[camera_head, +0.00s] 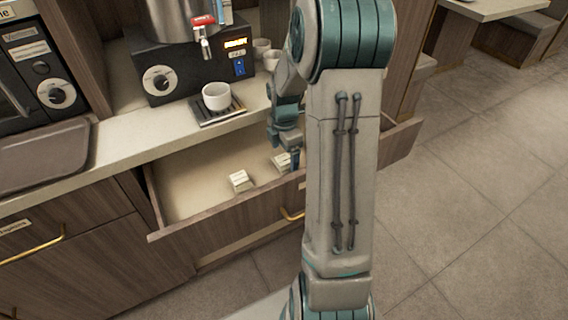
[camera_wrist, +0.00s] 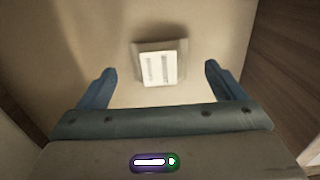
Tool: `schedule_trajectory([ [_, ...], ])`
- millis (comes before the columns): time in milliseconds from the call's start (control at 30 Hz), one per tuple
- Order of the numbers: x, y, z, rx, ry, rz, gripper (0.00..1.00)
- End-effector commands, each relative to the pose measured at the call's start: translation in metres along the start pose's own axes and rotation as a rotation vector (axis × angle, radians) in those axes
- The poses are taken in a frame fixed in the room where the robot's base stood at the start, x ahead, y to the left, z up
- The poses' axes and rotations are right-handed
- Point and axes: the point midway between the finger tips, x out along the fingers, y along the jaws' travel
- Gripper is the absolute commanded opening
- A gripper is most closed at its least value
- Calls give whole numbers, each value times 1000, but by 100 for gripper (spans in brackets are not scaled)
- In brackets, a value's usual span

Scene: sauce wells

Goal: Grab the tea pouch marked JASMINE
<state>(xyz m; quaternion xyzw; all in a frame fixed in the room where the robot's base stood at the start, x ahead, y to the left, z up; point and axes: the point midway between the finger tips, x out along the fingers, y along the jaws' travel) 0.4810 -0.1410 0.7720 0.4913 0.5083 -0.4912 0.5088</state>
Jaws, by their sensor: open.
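Two small pale tea pouches lie in the open drawer (camera_head: 185,207) in the head view. One pouch (camera_head: 240,181) lies near the drawer's middle; the other pouch (camera_head: 281,162) lies to its right, beside my gripper (camera_head: 288,150). The print on both is too small to read, so I cannot tell which is JASMINE. In the wrist view one pouch (camera_wrist: 160,64) with a white label lies beyond my open gripper (camera_wrist: 160,88), roughly centred between the two blue fingers. Nothing is between the fingers. My arm hides the drawer's right part in the head view.
A counter (camera_head: 120,145) runs behind the drawer. On it stand a dark machine (camera_head: 190,78) with a tap and a white cup (camera_head: 217,96) on a drip tray. A brown tray (camera_head: 42,152) lies at the left. Drawer walls surround my gripper closely.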

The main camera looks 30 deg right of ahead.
Motion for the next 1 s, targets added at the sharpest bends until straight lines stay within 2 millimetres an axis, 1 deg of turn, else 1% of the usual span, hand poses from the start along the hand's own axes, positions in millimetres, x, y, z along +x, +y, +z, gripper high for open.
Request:
schedule_trajectory([
  [33, 11, 0, -2, -2, 2, -3, 89],
  [100, 21, 0, -2, -1, 2, -3, 89],
  [200, 29, 0, -2, 0, 1, -2, 89],
  [467, 32, 1, -1, 0, 0, 0, 89],
  [500, 32, 1, -1, 0, 0, 0, 84],
  [567, 32, 1, -1, 0, 0, 0, 67],
  [600, 32, 1, -1, 0, 0, 0, 56],
  [667, 32, 1, -1, 0, 0, 0, 41],
  [1000, 29, 1, -1, 0, 0, 1, 41],
])
